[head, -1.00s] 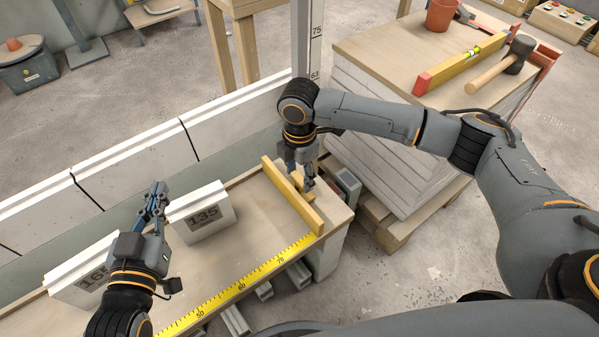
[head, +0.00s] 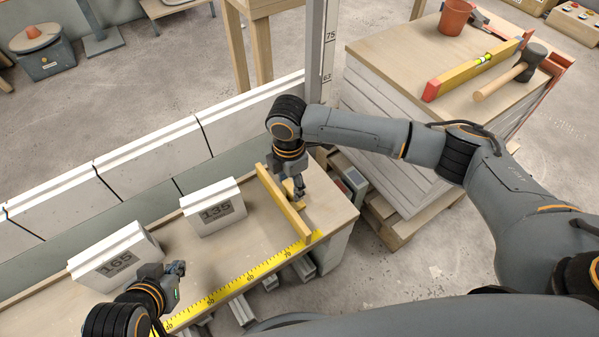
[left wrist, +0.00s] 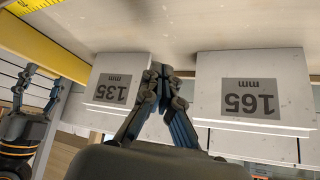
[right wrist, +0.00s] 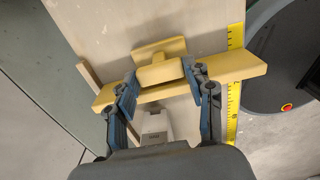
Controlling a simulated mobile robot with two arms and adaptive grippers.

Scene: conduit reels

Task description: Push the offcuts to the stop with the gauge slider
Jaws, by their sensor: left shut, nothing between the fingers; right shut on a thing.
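The yellow gauge slider (head: 284,205) lies across the bench top at its right end. My right gripper (head: 298,191) is shut on the slider's raised handle, which also shows in the right wrist view (right wrist: 158,72). The white offcut marked 135 (head: 214,210) stands just left of the slider, with a narrow gap visible. The white offcut marked 165 (head: 116,261) stands further left, apart from the first. My left gripper (head: 177,268) is shut and empty at the bench's front side, near the 165 offcut. I cannot make out the stop.
A yellow tape scale (head: 240,280) runs along the bench's front edge. A row of white blocks (head: 150,160) borders the back. A stack of boards (head: 400,130) with a level (head: 470,70) and mallet (head: 510,72) stands right. The bench between the offcuts is clear.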

